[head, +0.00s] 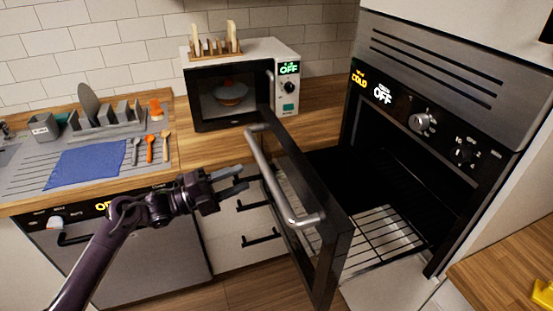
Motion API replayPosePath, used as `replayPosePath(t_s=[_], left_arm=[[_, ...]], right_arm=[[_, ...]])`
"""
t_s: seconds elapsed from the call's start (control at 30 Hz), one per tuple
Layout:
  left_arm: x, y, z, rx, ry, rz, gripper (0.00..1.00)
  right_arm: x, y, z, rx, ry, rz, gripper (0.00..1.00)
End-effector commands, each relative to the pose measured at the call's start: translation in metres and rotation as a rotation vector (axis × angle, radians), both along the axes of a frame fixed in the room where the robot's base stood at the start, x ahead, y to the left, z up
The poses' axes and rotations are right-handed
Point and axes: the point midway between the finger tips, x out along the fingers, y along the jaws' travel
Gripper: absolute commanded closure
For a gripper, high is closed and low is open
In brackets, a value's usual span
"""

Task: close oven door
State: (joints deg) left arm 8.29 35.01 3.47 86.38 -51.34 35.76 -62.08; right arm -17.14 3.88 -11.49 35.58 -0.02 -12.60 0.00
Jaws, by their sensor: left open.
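The oven (405,150) is built into a tall unit at the right, with displays reading COLD and OFF. Its black-framed door (330,250) stands open, swung out to the left on a side away from the cavity. A thick metal handle (275,180) runs along the door's outer face. A wire rack (385,235) shows inside the oven. My left gripper (240,179) is open and empty, just left of the handle, its fingers pointing right. Whether the fingertips touch the handle I cannot tell. My right gripper is not in view.
A microwave (243,85) stands on the wooden counter (215,148) behind the door. A dishwasher (150,255) and drawers (235,235) are below. A dish rack (108,117) and blue cloth (87,168) lie at left. Another wooden surface (500,265) is at lower right.

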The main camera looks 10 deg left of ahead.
Motion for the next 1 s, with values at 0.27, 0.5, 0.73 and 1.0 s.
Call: replayPosePath(t_s=[0.27, 0.5, 0.73, 1.0], left_arm=[[0.016, -0.029, 0.017, 0.001, -0.018, -0.012, 0.58], [0.036, -0.056, 0.021, 0.001, -0.015, -0.009, 0.58], [0.041, -0.064, 0.019, 0.004, -0.014, -0.008, 0.58], [0.041, -0.064, 0.019, 0.004, -0.014, -0.008, 0.70]], right_arm=[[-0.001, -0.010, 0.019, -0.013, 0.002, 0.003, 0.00], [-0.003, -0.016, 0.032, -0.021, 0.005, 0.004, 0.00], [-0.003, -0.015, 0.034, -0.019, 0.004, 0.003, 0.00], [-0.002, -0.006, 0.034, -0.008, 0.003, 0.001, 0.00]])
